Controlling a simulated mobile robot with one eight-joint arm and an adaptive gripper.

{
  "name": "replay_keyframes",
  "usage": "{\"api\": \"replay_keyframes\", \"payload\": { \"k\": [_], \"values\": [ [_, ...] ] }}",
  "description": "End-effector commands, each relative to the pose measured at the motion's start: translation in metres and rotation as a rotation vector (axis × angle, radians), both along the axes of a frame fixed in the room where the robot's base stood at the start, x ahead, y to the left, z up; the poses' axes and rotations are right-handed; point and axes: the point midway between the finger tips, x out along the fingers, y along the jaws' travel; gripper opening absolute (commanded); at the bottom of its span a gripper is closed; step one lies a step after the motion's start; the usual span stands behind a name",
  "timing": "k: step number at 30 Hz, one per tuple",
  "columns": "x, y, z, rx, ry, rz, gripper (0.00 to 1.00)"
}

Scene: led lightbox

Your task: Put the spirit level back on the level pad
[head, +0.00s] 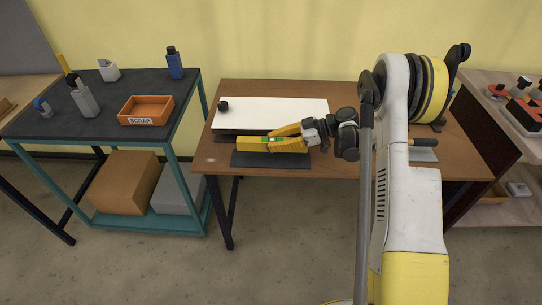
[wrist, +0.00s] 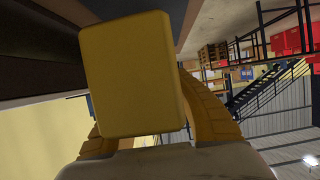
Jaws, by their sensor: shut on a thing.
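The yellow spirit level (head: 268,145) lies lengthwise over a dark pad (head: 272,160) at the front of the brown table. I cannot tell whether it touches the pad or is held just above it. My gripper (head: 290,135) reaches in from the right and is shut on the level. In the wrist view, the end of the level (wrist: 138,75) fills the middle, between the curved yellow fingers of my gripper (wrist: 155,120). The side of the level facing the pad is hidden.
A white lightbox panel (head: 265,112) with a small black knob stands behind the pad on the table (head: 225,165). A dark bench (head: 125,75) at left holds an orange scrap tray (head: 146,110) and bottles. A screwdriver-like tool (head: 422,142) lies to the right.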

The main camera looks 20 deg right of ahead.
Motion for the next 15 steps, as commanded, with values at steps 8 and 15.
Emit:
{"api": "replay_keyframes", "payload": {
  "k": [8, 15],
  "values": [
    [0.002, 0.005, -0.026, 0.0, -0.001, -0.002, 0.0],
    [0.002, 0.005, -0.043, 0.001, -0.001, -0.001, 0.0]
  ]
}}
